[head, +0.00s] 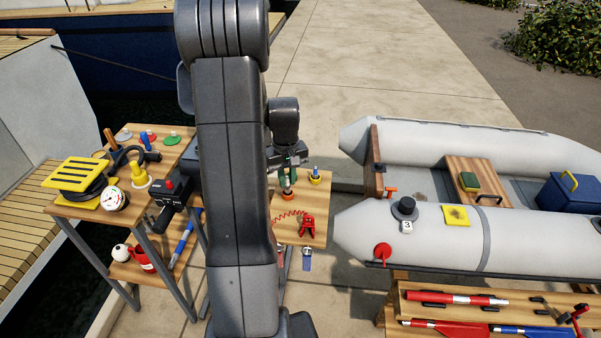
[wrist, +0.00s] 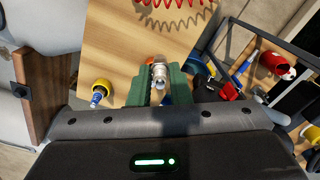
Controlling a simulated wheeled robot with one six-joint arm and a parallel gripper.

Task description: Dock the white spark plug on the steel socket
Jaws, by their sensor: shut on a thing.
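My gripper (head: 287,168) is over the small wooden table (head: 318,200), partly hidden behind my arm in the head view. In the wrist view its green fingers (wrist: 159,84) are shut on a small silvery, whitish piece (wrist: 159,72), which looks like the white spark plug. An orange ring-shaped base (head: 287,197) is on the table below the fingers. Just a bit of it shows beside the fingers in the wrist view. I cannot tell whether the held piece touches anything below it. I cannot clearly identify the steel socket.
A yellow base with a blue piece (head: 315,177) stands close by; it also shows in the wrist view (wrist: 100,92). A red coiled cord (wrist: 175,10) and a red object (head: 308,225) lie on the same table. A crowded table (head: 75,205) is left, a grey inflatable boat (head: 450,240) right.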

